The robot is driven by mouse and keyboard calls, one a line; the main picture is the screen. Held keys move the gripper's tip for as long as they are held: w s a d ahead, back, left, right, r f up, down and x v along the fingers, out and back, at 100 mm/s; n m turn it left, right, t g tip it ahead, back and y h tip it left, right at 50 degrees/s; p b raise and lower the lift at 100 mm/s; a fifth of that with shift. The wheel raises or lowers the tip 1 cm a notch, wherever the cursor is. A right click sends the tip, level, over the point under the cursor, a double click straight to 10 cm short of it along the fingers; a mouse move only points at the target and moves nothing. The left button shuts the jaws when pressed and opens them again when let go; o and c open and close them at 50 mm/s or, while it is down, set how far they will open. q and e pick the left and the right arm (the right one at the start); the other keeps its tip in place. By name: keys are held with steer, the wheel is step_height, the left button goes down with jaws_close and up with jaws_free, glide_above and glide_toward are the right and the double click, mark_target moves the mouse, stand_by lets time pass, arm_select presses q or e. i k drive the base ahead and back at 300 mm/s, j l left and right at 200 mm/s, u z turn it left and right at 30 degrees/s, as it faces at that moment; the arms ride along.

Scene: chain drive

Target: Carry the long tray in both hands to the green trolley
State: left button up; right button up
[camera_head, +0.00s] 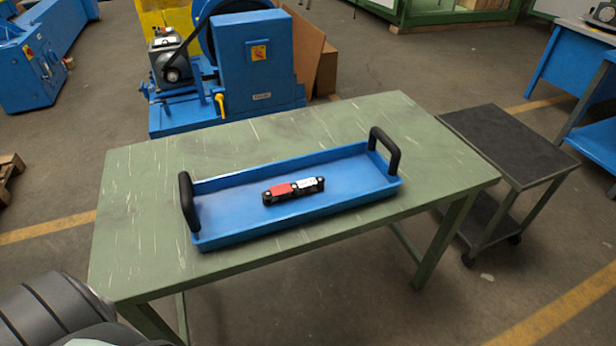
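The long blue tray (235,227) lies on a worn green table (140,240). It has a black upright handle at each end, the left handle (188,203) and the right handle (391,152). A small black part with red and white labels (293,190) lies inside the tray near its middle. The trolley (508,146) stands on the floor to the right of the table, with a dark top, a greenish-grey frame, a lower shelf and casters. Part of my own arm shows at the bottom left. Neither gripper's fingers are visible, and nothing touches the tray.
A blue machine (253,65) with a yellow lever stands behind the table. Brown boards (303,48) lean beside it. A blue workbench (575,70) is at the far right, beyond the trolley. The floor in front of the trolley is clear, with a yellow line (560,312).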

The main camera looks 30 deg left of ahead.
mark_target(541, 164)
steer(key=i+l+u, duration=0.15)
steer(key=u, duration=0.35)
steer(key=i+l+u, duration=0.25)
steer(key=u, duration=0.25)
